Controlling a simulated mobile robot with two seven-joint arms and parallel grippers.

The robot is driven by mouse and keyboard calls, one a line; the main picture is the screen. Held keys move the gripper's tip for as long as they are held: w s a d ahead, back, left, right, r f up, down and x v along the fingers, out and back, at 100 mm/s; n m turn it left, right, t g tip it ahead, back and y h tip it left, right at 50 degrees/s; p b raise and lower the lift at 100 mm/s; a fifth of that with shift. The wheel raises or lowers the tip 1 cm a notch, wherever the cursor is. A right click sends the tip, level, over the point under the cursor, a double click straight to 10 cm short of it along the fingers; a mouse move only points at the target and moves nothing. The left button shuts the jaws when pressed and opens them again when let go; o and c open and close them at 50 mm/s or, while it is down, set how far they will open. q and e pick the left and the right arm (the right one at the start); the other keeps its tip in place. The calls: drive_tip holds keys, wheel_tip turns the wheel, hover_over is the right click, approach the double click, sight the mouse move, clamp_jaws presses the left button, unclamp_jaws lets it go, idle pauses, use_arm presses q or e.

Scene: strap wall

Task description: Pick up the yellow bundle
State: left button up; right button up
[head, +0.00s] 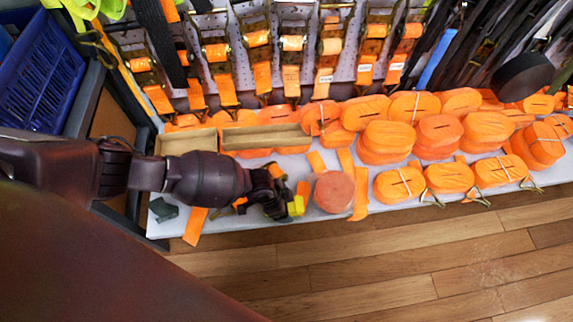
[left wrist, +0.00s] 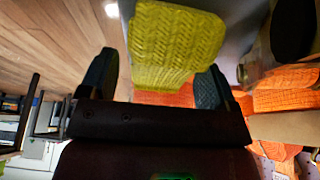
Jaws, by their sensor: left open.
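The yellow bundle (head: 297,206) shows as a small patch at the tip of my left gripper (head: 286,200) in the head view, near the shelf's front edge. My gripper hides most of it there. In the left wrist view, the yellow bundle (left wrist: 176,42) is a ribbed, woven-looking block. It lies ahead of and between the two dark fingers of my left gripper (left wrist: 160,66). The fingers are apart, one on each side of it. I cannot tell whether either finger touches it. My right gripper is not in view.
A round orange-red roll (head: 334,192) is just right of my gripper. Several orange strap bundles (head: 449,178) fill the light shelf (head: 170,226) to the right. Cardboard trays (head: 265,138) lie behind. Ratchet straps hang on the wall (head: 345,72). Wood floor (head: 400,262) in front is clear.

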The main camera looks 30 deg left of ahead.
use_arm(q)
drive_tip(key=shift+w, duration=0.1)
drive_tip(key=c, duration=1)
